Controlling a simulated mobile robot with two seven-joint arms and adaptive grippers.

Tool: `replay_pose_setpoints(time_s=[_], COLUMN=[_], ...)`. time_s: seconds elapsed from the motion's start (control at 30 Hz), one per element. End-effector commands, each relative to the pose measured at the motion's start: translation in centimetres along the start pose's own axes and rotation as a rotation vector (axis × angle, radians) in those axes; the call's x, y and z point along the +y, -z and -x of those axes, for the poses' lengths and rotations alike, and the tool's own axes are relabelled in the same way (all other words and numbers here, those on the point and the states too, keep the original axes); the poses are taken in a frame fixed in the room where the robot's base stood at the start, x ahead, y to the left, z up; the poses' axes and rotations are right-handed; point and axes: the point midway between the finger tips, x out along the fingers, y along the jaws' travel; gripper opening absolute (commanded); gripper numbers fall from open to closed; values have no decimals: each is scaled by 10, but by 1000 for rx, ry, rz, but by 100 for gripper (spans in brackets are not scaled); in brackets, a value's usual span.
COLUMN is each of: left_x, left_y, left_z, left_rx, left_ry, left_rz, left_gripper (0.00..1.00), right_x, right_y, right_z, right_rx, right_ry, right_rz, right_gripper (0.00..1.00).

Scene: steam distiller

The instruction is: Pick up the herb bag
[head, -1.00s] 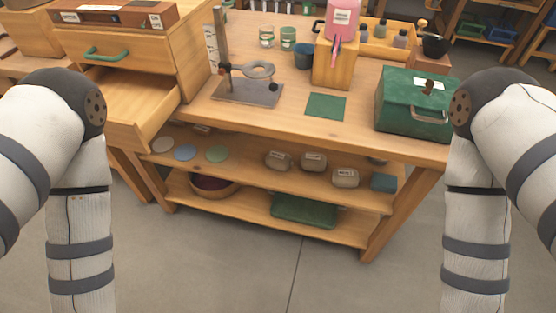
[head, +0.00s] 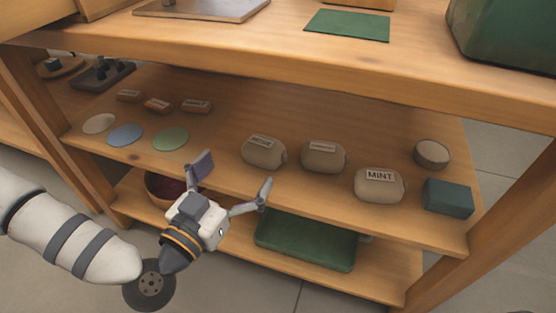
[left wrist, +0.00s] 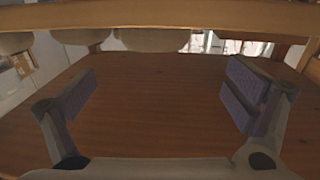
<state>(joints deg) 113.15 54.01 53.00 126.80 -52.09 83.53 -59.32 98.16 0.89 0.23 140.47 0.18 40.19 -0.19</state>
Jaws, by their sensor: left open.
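Three beige herb bags with labels sit in a row on the middle shelf in the head view: a left bag (head: 263,152), a middle bag (head: 324,157) and a right bag (head: 379,186). The right one's label reads MINT; the other labels are too small to read surely. My left gripper (head: 234,177) is open and empty at the shelf's front edge, left of and in front of the left bag, touching none. In the left wrist view the fingers (left wrist: 160,98) are spread wide, with rounded pale shapes (left wrist: 150,39) along the top, apart from them. My right gripper is not in view.
On the same shelf are white, blue (head: 125,135) and green (head: 171,139) discs, small labelled blocks (head: 158,105), a round tin (head: 432,154) and a teal box (head: 448,197). The tabletop (head: 270,62) overhangs the shelf. A green tray (head: 305,240) and a bowl (head: 161,188) stand below.

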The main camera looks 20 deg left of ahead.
Motion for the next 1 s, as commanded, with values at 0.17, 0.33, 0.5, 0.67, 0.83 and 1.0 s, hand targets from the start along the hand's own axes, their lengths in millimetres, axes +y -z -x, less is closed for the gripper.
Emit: replay_pose_setpoints(time_s=[0.17,0.33,0.5,0.67,0.83,1.0], left_x=[2,4,7,7,7,7], left_y=[-4,-8,-8,-5,-4,-5], left_z=[-35,-60,-89,-94,-94,-94], left_rx=[-4,-7,-7,-7,-7,-7], left_ry=[-3,-4,-5,-6,-6,-6], left_rz=[1,4,3,3,3,3], left_gripper=[97,97,97,97,83,45], right_x=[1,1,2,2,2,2], right_y=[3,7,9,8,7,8], right_z=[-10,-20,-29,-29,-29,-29], right_rx=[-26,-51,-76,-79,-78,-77], right_ry=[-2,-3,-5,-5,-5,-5], right_rz=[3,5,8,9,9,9], right_gripper=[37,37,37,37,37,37])
